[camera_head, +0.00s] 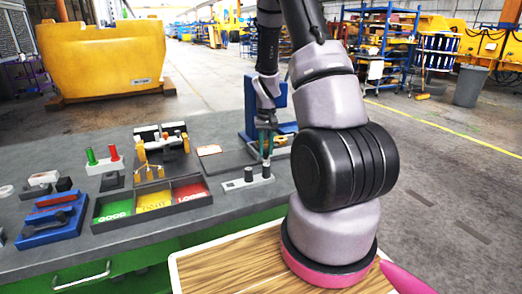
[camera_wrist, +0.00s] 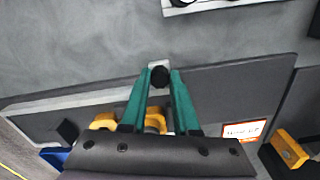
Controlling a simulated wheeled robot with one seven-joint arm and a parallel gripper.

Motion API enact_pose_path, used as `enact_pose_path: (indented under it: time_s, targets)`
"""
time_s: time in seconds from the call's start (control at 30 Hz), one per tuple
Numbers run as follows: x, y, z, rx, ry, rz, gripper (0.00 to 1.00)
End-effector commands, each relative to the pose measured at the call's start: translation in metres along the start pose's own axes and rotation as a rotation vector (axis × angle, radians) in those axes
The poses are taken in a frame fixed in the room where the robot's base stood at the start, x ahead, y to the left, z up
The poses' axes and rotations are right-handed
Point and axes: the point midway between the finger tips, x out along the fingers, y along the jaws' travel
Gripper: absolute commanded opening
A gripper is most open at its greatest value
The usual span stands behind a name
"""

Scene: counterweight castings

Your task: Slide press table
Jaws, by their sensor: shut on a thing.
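A flat dark grey plate (camera_head: 228,163), which looks like the press table, lies on the bench at the foot of a blue press frame (camera_head: 250,108). In the wrist view the plate (camera_wrist: 222,88) crosses the picture, with a black knob (camera_wrist: 159,76) on a pale tab at its edge. My gripper (camera_head: 265,150) points down at the plate. Its teal fingers (camera_wrist: 160,82) are shut on the black knob. The knob is hard to make out in the head view, and my arm hides the area right of the press.
A pale block with dark pegs (camera_head: 248,179) stands close in front of my gripper. A sorting tray (camera_head: 151,213) with green, yellow and red bays, a blue fixture (camera_head: 52,226) and a yellow-clamped fixture (camera_head: 162,160) stand to the left.

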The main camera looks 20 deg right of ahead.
Motion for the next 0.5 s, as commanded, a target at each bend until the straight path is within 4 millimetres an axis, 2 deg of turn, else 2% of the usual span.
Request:
enact_pose_path:
  time_s: [0.27,0.3,0.37,0.4,0.5]
  targets:
    - [-0.0007,-0.0004,-0.0011,0.000,0.003,0.000,0.00]
    - [-0.0007,-0.0005,-0.0011,0.000,0.003,0.000,0.33]
    - [-0.0007,-0.0005,-0.0011,0.000,0.003,0.000,0.56]
    - [-0.0006,-0.0005,-0.0009,0.000,0.003,0.000,0.59]
    - [-0.0004,-0.0005,-0.0007,0.000,0.002,0.000,0.59]
